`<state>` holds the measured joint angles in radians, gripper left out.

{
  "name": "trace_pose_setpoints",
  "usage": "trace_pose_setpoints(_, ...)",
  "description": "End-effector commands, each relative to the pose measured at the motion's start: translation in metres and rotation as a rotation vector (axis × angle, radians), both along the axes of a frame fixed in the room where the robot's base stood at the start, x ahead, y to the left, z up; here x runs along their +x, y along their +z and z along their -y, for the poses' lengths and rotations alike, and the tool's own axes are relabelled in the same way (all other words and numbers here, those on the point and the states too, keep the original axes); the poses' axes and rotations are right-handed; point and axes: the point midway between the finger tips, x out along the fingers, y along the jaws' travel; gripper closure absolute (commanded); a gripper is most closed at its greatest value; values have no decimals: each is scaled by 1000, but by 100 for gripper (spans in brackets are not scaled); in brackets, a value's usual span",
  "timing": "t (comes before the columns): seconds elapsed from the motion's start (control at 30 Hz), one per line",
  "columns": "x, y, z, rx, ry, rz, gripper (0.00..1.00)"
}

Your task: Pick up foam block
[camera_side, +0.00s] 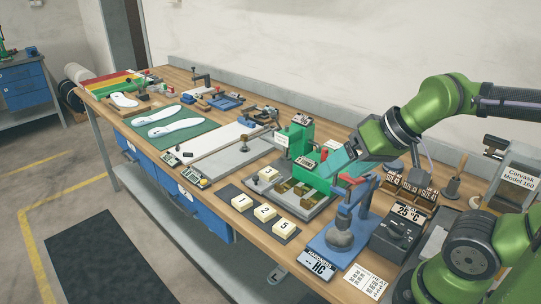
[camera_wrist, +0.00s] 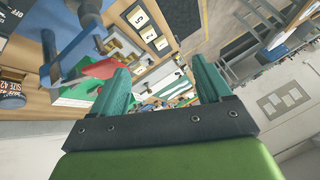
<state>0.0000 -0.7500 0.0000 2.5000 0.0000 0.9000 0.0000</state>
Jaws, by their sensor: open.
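Pale cream foam blocks with number labels lie in a row on a dark mat in the side view: block 1 (camera_side: 242,203), block 2 (camera_side: 264,212) and block 5 (camera_side: 286,227). They also show small at the top of the wrist view, including the middle one (camera_wrist: 149,33). Block 3 (camera_side: 268,174) sits apart on the grey plate of the green machine (camera_side: 300,140). My gripper (camera_side: 332,165) is above and beside that machine, higher than the blocks. In the wrist view its two teal fingers (camera_wrist: 160,66) are apart with nothing between them.
A blue stand with a grey gauge (camera_side: 341,236) stands in front of my gripper. A dark box with a knob (camera_side: 394,237) is to its right. White insoles lie on a green mat (camera_side: 178,138) at the left. Bench tools crowd the back edge.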

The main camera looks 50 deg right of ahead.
Motion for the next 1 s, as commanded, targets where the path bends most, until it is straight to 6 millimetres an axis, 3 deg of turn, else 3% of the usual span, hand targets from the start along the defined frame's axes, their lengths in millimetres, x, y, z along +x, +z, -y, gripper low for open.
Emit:
trace_pose_setpoints(0.17,12,10,2,25,-31,-30,22)
trace_pose_setpoints(0.27,35,26,9,68,-93,-88,22)
trace_pose_setpoints(0.4,85,48,26,146,-238,-205,22)
trace_pose_setpoints(0.57,144,57,51,211,-426,-335,22)
trace_pose_setpoints(0.77,216,42,84,252,-682,-476,22)
trace_pose_setpoints(1.0,283,-5,113,249,-984,-601,22)
